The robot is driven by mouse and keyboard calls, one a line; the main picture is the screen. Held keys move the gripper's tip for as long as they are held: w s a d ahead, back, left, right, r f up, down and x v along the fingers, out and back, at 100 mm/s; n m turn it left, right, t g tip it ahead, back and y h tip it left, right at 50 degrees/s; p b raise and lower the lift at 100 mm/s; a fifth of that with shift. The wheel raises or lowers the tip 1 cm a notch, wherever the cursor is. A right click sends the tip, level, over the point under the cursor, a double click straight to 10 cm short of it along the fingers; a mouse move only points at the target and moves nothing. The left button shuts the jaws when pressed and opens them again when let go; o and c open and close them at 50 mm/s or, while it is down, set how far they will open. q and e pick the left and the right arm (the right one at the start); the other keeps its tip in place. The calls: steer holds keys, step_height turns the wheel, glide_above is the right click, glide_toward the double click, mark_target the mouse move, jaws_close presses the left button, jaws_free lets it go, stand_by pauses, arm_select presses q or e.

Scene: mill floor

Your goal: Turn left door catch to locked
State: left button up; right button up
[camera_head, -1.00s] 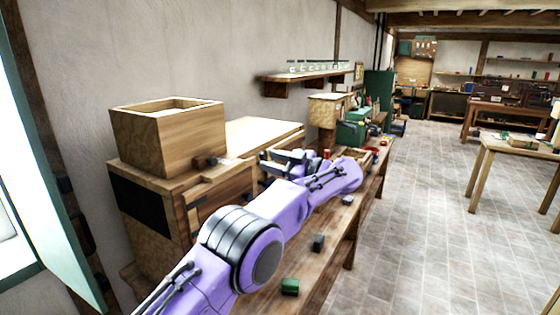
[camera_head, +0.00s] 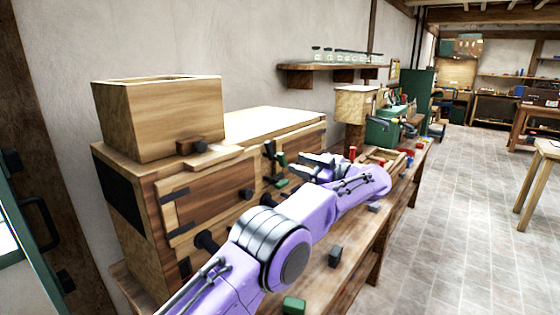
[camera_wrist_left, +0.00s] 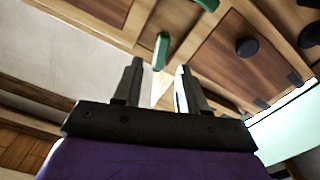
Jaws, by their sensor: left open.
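A wooden cabinet (camera_head: 140,225) stands on the bench at the left. Its left door (camera_head: 212,200) looks closed and has a dark round knob (camera_head: 246,193), which also shows in the wrist view (camera_wrist_left: 246,47). Beyond the door's free edge are a dark catch with a green tip (camera_head: 282,160) and a lower green-tipped piece (camera_head: 282,184). I cannot tell for certain which belongs to the left door. My left gripper (camera_head: 318,163) is open and empty, beside these catches. In the wrist view a green handle (camera_wrist_left: 162,52) lies just beyond the open fingertips (camera_wrist_left: 159,70), apparently untouched.
Small blocks, one green (camera_head: 294,305) and one dark (camera_head: 335,256), lie on the bench.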

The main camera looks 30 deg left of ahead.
mark_target(285, 159)
arm_select(q)
steer(key=a+p, duration=0.1)
steer(key=a, duration=0.3)
steer(key=a+p, duration=0.1)
steer(key=a, duration=0.2)
steer(key=shift+w+a+r, duration=0.15)
steer(key=shift+a+r, duration=0.05)
steer(key=shift+a, duration=0.15)
steer(key=shift+w+a+f, duration=0.1)
steer(key=shift+a+f, duration=0.05)
steer(key=shift+a, duration=0.35)
jaws_close()
